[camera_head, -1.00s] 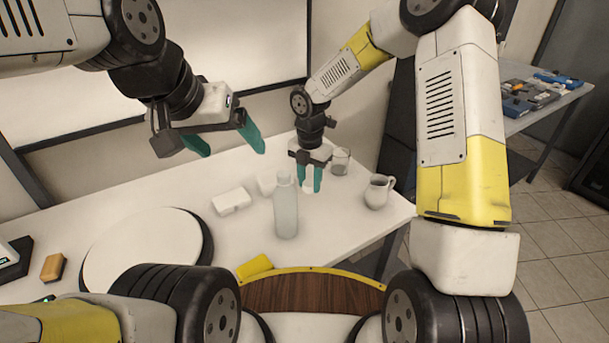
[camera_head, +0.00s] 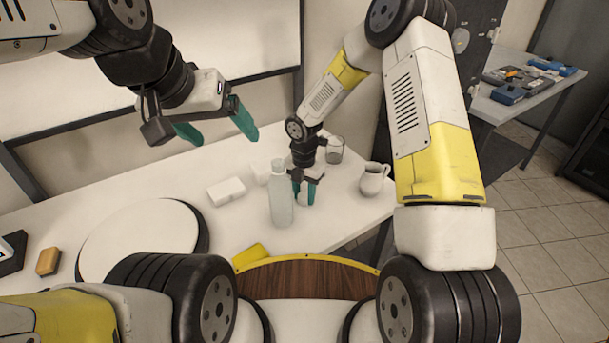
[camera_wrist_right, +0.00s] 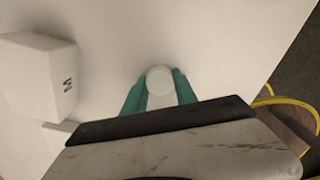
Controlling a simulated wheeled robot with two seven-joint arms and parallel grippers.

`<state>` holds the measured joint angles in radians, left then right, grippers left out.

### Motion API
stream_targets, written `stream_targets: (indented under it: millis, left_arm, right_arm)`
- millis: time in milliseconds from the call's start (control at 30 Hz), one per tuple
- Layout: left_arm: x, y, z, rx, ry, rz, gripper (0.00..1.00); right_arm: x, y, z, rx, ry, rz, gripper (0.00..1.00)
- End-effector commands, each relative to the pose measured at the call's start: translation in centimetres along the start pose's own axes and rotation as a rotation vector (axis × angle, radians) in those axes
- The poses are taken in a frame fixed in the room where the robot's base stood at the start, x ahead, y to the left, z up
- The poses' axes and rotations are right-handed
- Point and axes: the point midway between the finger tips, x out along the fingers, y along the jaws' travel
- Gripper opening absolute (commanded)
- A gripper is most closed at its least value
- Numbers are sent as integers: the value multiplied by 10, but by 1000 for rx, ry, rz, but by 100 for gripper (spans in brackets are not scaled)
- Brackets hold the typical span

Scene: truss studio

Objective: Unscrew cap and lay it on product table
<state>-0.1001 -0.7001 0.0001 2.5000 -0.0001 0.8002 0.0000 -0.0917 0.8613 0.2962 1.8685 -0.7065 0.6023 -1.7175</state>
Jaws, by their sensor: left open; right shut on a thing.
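My right gripper (camera_head: 303,193) is low over the white table (camera_head: 335,215), just right of the tall pale bottle (camera_head: 282,200), which stands upright. In the right wrist view its teal fingers (camera_wrist_right: 160,92) are shut on a small white round-topped thing (camera_wrist_right: 160,80). I cannot tell whether this is a loose cap or the top of a small container; its lower part is hidden. My left gripper (camera_head: 215,128) is open and empty, high above the back of the table, left of the bottle.
A white box (camera_head: 226,191) lies left of the bottle. A glass (camera_head: 335,150) and a white jug (camera_head: 374,180) stand to the right. A round white disc (camera_head: 140,240), an orange-brown block (camera_head: 48,261) and a yellow item (camera_head: 250,257) are nearer. A side table (camera_head: 540,95) holds blue items.

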Motion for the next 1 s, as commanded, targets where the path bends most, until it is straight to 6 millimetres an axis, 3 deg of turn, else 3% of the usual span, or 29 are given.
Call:
stream_targets:
  millis: [67, 100, 200, 633, 1000]
  left_arm:
    - [0, 0, 0, 0, 0, 0, 83]
    - [0, 0, 0, 0, 0, 0, 83]
    - [0, 0, 0, 0, 0, 0, 83]
    - [0, 0, 0, 0, 0, 0, 83]
    - [0, 0, 0, 0, 0, 0, 83]
  right_arm:
    - [3, 0, 0, 0, 1, 0, 0]
    - [3, 0, 0, 0, 0, 0, 38]
    - [2, 0, 0, 0, 0, 0, 56]
    - [-7, 0, 0, 1, -1, 1, 56]
    - [-82, 1, 1, 1, -3, 3, 56]
